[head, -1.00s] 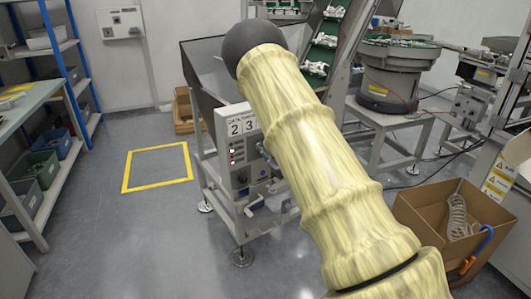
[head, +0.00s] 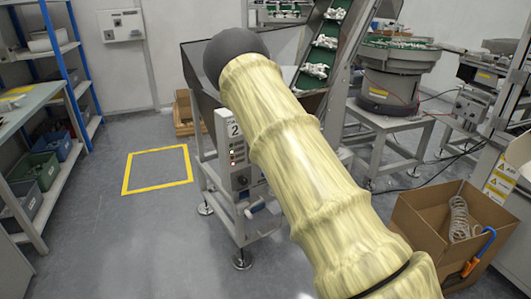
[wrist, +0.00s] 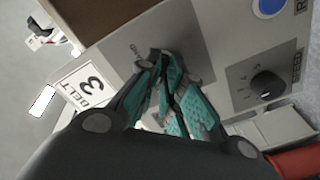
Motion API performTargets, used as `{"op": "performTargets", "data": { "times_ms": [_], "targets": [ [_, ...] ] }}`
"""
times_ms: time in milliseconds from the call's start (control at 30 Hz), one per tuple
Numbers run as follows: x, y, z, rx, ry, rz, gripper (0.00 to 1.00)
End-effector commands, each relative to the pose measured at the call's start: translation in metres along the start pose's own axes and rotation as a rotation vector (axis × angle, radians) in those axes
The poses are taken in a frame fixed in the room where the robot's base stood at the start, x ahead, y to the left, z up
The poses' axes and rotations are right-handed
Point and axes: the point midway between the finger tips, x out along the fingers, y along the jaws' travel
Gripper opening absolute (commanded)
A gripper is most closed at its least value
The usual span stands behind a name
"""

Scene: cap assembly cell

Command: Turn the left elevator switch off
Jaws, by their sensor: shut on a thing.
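A grey control box (head: 224,148) stands on a metal frame under the dark hopper, with a "2" label and small indicator lights; my arm covers its right part. My gripper is hidden behind my arm in the head view. In the wrist view my gripper (wrist: 165,58) has its teal-padded fingers drawn together against the panel (wrist: 222,45), shut on a small switch that the fingertips almost wholly hide. The switch's position cannot be seen. A "3 BELT" label (wrist: 86,84) is left of the fingers. A black speed knob (wrist: 267,85) and a blue button (wrist: 268,6) are to the right.
An inclined elevator conveyor (head: 322,50) rises behind my arm. A bowl feeder (head: 392,75) stands at the back right. A cardboard box (head: 424,232) with a coiled hose is at the lower right. The floor around the yellow-marked square (head: 156,189) is clear.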

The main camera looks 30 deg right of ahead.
Motion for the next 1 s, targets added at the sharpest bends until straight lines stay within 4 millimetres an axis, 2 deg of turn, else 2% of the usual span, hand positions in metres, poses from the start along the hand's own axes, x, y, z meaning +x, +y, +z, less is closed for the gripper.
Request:
{"op": "performTargets", "data": {
  "times_ms": [67, 100, 200, 500, 633, 767, 1000],
  "targets": [
    [-0.001, 0.000, 0.001, 0.000, -0.001, 0.000, 0.00],
    [-0.001, 0.000, 0.001, 0.000, -0.001, 0.000, 0.16],
    [0.000, 0.000, 0.001, 0.000, -0.001, 0.000, 0.30],
    [-0.001, 0.000, 0.000, 0.000, 0.000, -0.001, 0.30],
    [-0.008, 0.000, 0.001, 0.001, -0.001, -0.001, 0.30],
    [-0.026, 0.000, 0.001, 0.001, -0.003, -0.001, 0.30],
    [-0.070, 0.000, 0.001, 0.002, -0.003, -0.001, 0.30]
  ]
}}
